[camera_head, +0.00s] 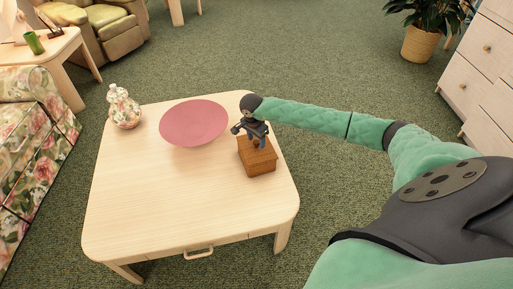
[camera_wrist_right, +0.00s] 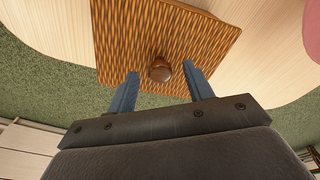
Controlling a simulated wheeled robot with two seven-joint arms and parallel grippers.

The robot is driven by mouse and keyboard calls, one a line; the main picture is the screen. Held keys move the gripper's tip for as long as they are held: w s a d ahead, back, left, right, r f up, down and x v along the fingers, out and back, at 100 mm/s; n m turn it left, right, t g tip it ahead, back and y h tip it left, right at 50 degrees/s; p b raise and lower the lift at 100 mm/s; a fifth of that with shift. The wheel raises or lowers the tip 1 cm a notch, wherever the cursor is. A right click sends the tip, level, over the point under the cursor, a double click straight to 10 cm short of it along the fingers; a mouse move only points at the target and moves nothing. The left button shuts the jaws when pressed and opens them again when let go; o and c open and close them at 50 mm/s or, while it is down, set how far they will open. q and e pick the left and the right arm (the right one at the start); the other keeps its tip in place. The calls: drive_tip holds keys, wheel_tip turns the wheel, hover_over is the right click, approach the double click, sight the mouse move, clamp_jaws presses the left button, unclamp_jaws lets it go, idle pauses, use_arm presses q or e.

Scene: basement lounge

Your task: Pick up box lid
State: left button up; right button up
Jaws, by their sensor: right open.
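A brown wooden box (camera_head: 258,164) stands on the light wood table near its right edge. Its lid (camera_wrist_right: 170,30) shows from above in the right wrist view, with a striped woven grain and a round brown knob (camera_wrist_right: 159,70). My right gripper (camera_head: 259,141) is directly over the box and covers part of its top in the head view. In the right wrist view the blue fingers (camera_wrist_right: 161,74) are open and apart, with the knob lying between their tips in the picture. Neither finger visibly touches the knob. My left gripper is not in view.
The table (camera_head: 165,215) also holds a pink plate (camera_head: 194,122) left of the box and a patterned lidded jar (camera_head: 124,107) at the back left. The table's front half is bare. A floral sofa (camera_head: 30,150) stands at the left, white drawers (camera_head: 485,75) at the right.

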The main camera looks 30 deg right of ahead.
drive_tip(key=shift+f, duration=0.4)
clamp_jaws()
drive_tip(key=shift+r, duration=0.1)
